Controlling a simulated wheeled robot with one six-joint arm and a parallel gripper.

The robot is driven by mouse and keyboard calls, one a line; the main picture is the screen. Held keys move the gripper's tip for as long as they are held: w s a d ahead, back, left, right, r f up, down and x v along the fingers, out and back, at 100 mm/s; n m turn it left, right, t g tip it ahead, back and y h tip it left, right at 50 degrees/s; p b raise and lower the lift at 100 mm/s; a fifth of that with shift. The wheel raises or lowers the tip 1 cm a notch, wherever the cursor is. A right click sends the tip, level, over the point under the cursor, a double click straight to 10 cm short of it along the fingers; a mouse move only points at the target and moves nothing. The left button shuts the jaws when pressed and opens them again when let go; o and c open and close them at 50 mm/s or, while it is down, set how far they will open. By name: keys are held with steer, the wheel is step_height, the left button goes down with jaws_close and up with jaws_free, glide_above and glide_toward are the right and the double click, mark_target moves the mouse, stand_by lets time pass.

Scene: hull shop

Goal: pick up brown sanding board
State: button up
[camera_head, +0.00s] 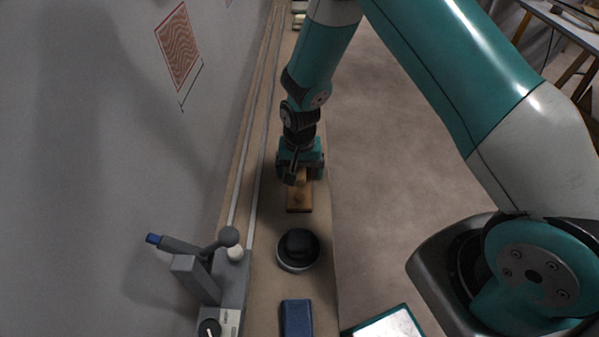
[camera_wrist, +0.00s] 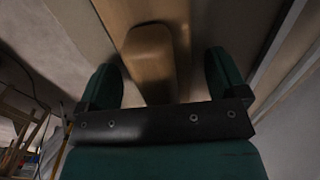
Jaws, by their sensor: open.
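The brown sanding board (camera_head: 299,200) lies on a narrow wooden shelf along the wall in the head view. My gripper (camera_head: 300,178) is over the board's far part and hides some of it. In the wrist view the board's raised light-brown handle (camera_wrist: 150,58) stands between the two fingers of my gripper (camera_wrist: 168,82). The fingers are apart, with a gap visible on each side of the handle. I cannot tell how far down the fingertips reach beside the handle.
A dark round container (camera_head: 298,250) stands nearer on the narrow shelf (camera_head: 262,262), with a blue block (camera_head: 296,318) nearer still. A grey clamp-like device (camera_head: 208,280) stands at the left by the wall. Open floor (camera_head: 390,190) lies right of the shelf.

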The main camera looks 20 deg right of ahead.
steer(key=c, duration=1.2)
steer(key=shift+o, duration=0.2)
step_height(320, 180, up, 20)
steer(key=p, duration=0.2)
steer(key=shift+p, duration=0.3)
